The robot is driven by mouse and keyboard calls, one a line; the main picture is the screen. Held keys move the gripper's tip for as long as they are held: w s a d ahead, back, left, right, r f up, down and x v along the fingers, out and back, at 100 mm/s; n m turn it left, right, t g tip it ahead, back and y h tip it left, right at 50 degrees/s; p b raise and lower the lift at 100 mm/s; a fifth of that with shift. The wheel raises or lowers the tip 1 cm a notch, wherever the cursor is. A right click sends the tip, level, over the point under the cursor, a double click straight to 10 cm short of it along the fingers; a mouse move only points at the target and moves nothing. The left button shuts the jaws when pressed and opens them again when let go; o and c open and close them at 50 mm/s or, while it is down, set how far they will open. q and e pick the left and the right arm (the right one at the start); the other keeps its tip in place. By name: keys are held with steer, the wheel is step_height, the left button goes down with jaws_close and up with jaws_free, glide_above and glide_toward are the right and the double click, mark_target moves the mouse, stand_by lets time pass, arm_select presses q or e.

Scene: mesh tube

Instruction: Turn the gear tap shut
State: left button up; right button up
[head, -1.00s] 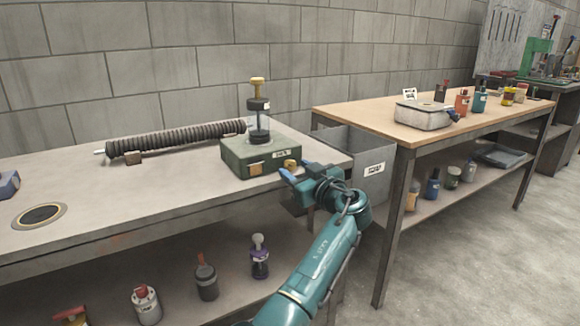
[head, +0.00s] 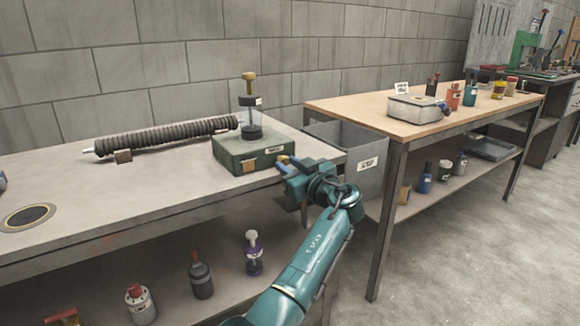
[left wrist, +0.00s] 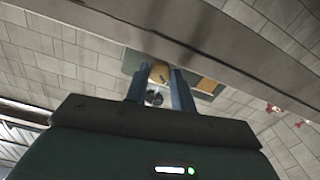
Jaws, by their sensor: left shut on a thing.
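The gear tap (left wrist: 162,74) is a small brass-yellow piece on the front right of a green box (head: 236,157). In the left wrist view it sits between my two blue fingers. In the head view my left gripper (head: 285,164) is at the box's front right corner, shut on the tap, and its fingers hide most of it. A clear cylinder (head: 250,117) with dark ends and a brass knob (head: 249,77) on top stands upright on the box. The right gripper is not in view.
A dark ribbed tube (head: 165,137) lies on the grey bench (head: 130,195), left of the box. A grey bin (head: 345,145) stands between this bench and the wooden-topped table (head: 345,104). The bench's front left is mostly clear, and bottles stand on the shelf below.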

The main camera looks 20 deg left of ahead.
arm_select(q)
steer(key=shift+c, duration=0.6)
steer(key=shift+m, duration=0.3)
steer(key=m, duration=0.3)
steer(key=shift+r, duration=0.1)
steer(key=shift+m, duration=1)
steer(key=o, duration=1)
